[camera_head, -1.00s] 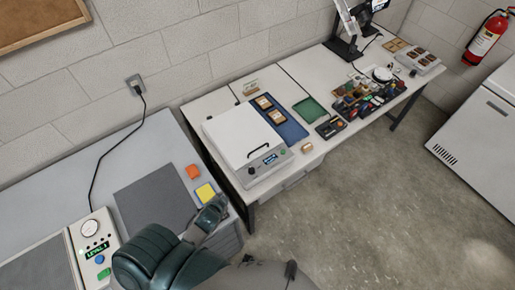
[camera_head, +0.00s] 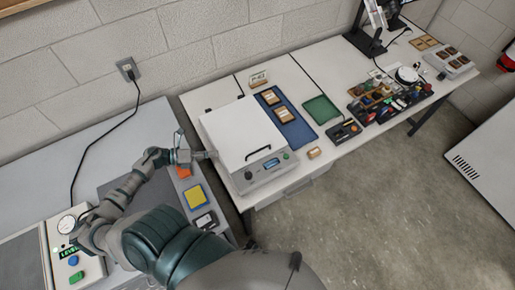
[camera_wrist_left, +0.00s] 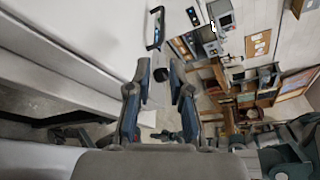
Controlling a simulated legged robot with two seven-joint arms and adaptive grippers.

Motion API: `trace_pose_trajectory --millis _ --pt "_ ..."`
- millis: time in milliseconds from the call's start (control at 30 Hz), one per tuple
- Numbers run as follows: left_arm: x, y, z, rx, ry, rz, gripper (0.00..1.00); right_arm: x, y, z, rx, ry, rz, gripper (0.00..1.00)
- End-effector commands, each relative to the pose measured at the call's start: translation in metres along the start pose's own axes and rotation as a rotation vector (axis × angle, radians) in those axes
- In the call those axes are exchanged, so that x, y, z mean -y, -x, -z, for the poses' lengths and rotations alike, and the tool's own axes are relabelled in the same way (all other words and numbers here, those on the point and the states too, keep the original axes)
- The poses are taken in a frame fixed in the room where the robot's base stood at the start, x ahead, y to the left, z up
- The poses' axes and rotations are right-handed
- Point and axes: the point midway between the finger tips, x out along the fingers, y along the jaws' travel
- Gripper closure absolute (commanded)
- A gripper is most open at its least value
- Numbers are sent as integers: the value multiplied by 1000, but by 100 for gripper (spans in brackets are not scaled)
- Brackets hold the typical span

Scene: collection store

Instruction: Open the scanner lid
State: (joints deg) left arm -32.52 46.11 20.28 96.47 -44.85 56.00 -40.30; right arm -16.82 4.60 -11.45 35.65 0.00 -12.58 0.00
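The scanner (camera_head: 240,125) is a grey box with a flat white lid, which lies shut. A dark bar handle (camera_head: 258,152) sits at the lid's front edge, above a panel with a small blue display. My left gripper (camera_head: 197,148) is at the scanner's left side, close to the lid's left edge; whether it touches is unclear. In the left wrist view its two fingers (camera_wrist_left: 160,80) are apart with nothing held between them. The white lid (camera_wrist_left: 75,40) and its handle (camera_wrist_left: 155,28) show ahead of the fingers there. My right gripper is not in view.
Right of the scanner are a blue mat (camera_head: 287,120) with framed pieces, a green tray (camera_head: 321,110) and an organiser of small items (camera_head: 390,98).

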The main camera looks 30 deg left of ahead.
Motion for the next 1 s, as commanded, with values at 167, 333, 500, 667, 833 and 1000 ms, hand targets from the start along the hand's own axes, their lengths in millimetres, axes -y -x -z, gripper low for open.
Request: trace_pose_trajectory --millis 167,333,500,667,833,1000 --pt "2 -24 -2 -2 -2 6 79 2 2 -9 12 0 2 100" --pt "3 -64 -2 0 -2 7 79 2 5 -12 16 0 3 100" --pt "3 -105 -3 2 0 7 79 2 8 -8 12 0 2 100" --pt "3 -139 -2 2 2 7 79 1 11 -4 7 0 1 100" --pt "2 -162 -2 2 3 5 79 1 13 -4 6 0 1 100" --pt "1 -171 -1 1 3 4 79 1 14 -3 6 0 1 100"
